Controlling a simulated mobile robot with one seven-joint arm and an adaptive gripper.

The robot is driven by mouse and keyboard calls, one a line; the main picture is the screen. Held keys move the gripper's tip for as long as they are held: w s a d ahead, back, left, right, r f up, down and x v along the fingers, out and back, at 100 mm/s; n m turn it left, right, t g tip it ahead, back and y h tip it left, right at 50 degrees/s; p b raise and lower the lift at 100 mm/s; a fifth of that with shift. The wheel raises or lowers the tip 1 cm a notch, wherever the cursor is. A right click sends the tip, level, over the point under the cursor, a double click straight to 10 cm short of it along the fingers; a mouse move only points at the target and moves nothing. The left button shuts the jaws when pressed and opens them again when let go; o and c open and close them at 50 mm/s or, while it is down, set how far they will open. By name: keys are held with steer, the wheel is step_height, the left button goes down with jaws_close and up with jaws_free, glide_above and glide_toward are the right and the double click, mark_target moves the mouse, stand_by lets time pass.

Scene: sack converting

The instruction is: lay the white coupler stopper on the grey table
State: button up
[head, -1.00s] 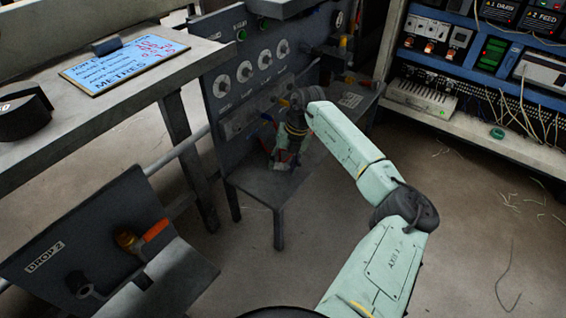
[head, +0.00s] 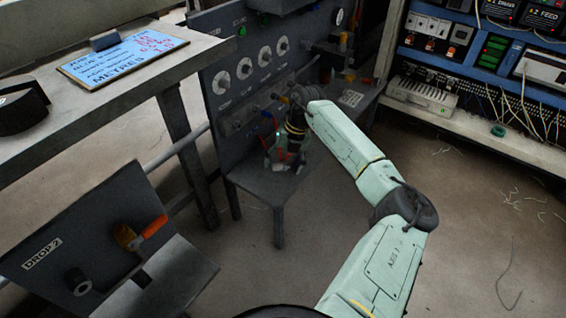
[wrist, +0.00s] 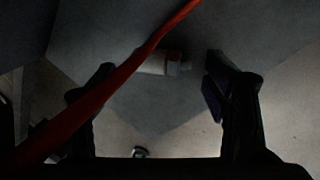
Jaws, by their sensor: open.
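In the wrist view a white cylindrical piece with a greyish collar, apparently the coupler stopper (wrist: 154,64), lies on its side on the grey table (wrist: 95,30), near its front corner. Part of it is hidden by a red strip crossing in front. My gripper (wrist: 160,82) is open, with one dark finger on each side of the stopper and a gap to both. In the head view my gripper (head: 283,163) points down just over the grey table (head: 255,187); the stopper cannot be made out there.
An upright grey panel with dials (head: 243,68) stands right behind the table. A workbench with a blue-and-white sign (head: 120,58) is at upper left. The DROP 2 stand (head: 85,235) is at lower left. A blue equipment rack (head: 480,70) is at upper right. The floor at right is mostly clear.

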steer(key=shift+r, duration=0.1)
steer(key=v, duration=1.2)
